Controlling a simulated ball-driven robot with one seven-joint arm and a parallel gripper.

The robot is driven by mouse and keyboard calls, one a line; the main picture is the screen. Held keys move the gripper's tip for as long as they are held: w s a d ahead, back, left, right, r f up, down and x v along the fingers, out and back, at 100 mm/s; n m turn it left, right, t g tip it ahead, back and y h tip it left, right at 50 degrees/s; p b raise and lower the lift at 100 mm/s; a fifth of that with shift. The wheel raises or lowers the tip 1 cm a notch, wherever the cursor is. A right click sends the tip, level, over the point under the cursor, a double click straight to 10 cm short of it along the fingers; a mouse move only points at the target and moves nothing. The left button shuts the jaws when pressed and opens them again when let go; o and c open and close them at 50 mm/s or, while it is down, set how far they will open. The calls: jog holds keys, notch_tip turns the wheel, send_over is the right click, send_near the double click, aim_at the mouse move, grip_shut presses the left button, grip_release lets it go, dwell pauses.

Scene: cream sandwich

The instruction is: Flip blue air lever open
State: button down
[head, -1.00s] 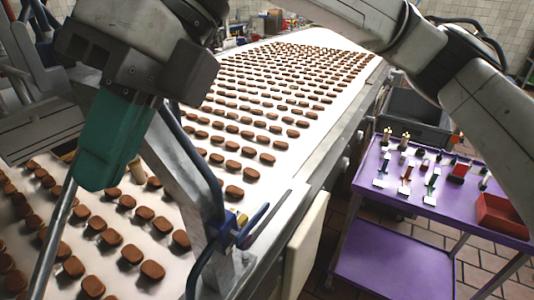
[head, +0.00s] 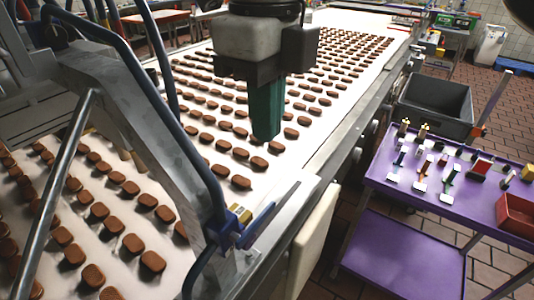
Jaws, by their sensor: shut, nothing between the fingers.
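The blue air lever (head: 258,224) is on a blue valve with a brass-coloured fitting, low on the grey metal frame beside the conveyor. It slants up and to the right from the valve, over the conveyor's side rail. My gripper (head: 266,138) points down with its green fingers shut and empty. It appears above and slightly right of the lever in the picture, in front of the belt. It is apart from the lever.
The conveyor belt (head: 284,153) carries rows of brown sandwiches. The grey frame (head: 150,130) with blue hoses stands at left. A purple cart (head: 400,255) with small tools and a red bin (head: 516,214) is at right. A dark crate (head: 434,105) is behind it.

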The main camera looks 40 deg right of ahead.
aim_at(266, 209)
notch_tip(266, 209, down, 13)
jog(key=p, duration=0.2)
jog(key=shift+a+f+p, duration=0.1)
jog(key=shift+p, duration=0.25)
jog(key=shift+f, duration=0.15)
